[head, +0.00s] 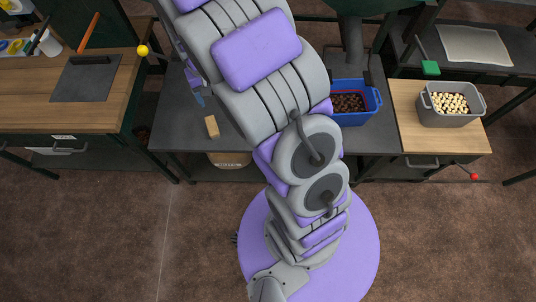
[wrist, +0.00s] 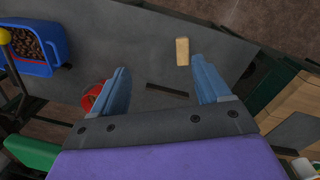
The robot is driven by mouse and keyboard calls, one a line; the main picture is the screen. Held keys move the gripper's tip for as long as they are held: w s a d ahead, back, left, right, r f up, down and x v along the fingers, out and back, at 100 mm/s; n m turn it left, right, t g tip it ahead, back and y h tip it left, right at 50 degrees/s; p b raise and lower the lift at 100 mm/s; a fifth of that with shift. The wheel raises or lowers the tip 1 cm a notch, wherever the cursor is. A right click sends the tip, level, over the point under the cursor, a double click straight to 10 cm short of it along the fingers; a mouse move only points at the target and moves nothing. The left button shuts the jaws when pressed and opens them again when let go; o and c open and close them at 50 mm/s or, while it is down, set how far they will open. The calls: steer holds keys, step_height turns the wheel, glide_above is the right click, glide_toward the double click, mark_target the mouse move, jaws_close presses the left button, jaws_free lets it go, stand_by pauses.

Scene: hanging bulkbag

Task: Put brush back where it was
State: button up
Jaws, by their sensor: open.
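A small tan block (head: 211,126), which may be the brush, lies on the dark grey middle table (head: 185,115). It also shows in the wrist view (wrist: 182,51), just beyond the fingertips and apart from them. Bristles cannot be made out. My gripper (head: 198,95) is over this table, with its blue fingers spread. In the wrist view my gripper (wrist: 161,70) is open, with nothing held between the fingers. A thin dark strip (wrist: 167,90) shows on or in the surface between the fingers; I cannot tell which. My arm hides the table's middle in the head view.
A blue bin (head: 375,100) of brown pieces stands right of my arm. A grey tub (head: 452,118) of pale pieces sits on the right wooden counter. A red round object (wrist: 91,97) is beside the left finger.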

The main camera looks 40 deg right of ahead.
steer(key=s+r, duration=0.4)
steer(key=s, duration=0.6)
steer(key=s+a+r+n, duration=0.1)
steer(key=s+r, duration=0.4)
steer(key=s, duration=0.5)
steer(key=s+a+r+n+g, duration=0.1)
steer(key=s+r, duration=0.4)
steer(key=s, duration=0.6)
steer(key=shift+a+r, duration=0.15)
